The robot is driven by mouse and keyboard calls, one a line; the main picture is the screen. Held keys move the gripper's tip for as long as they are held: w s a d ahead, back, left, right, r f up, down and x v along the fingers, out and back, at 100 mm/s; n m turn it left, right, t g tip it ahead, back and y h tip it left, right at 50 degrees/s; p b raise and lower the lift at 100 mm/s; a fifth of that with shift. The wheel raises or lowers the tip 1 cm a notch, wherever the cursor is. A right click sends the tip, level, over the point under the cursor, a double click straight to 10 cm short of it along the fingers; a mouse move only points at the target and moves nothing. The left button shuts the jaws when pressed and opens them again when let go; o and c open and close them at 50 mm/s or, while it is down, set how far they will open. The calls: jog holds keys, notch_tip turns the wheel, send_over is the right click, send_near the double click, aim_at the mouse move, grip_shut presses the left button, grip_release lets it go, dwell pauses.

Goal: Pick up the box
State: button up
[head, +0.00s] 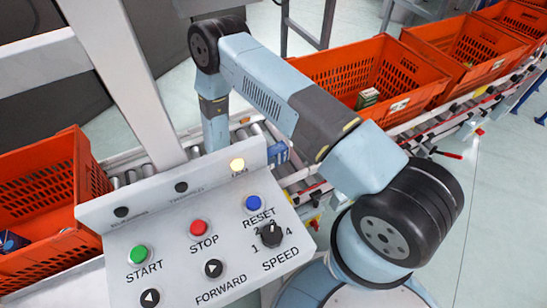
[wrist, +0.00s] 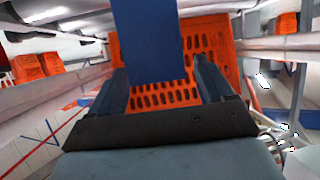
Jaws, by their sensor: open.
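A plain blue box-like shape (wrist: 147,40) stands in the upper middle of the wrist view, in front of an orange tote wall. My gripper (wrist: 160,66) is open, its two dark fingers apart. In the head view my gripper is hidden behind the control panel. A small green and white box (head: 367,97) sits in the orange tote (head: 420,83) behind my arm. A small blue item (head: 278,153) shows beside the panel; I cannot tell what it is.
A roller conveyor (head: 130,177) runs behind the control panel (head: 205,250), with more orange totes (head: 468,40) at the upper right. Another orange tote (head: 45,165) at the left holds a dark blue item (head: 12,241). A pale post (head: 125,75) stands near my arm.

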aim_at(270, 151)
jog(key=x, duration=0.3)
jog(key=shift+w+d+f, duration=0.1)
jog(key=shift+w, duration=0.05)
jog(key=shift+c, duration=0.3)
jog(key=c, duration=1.2)
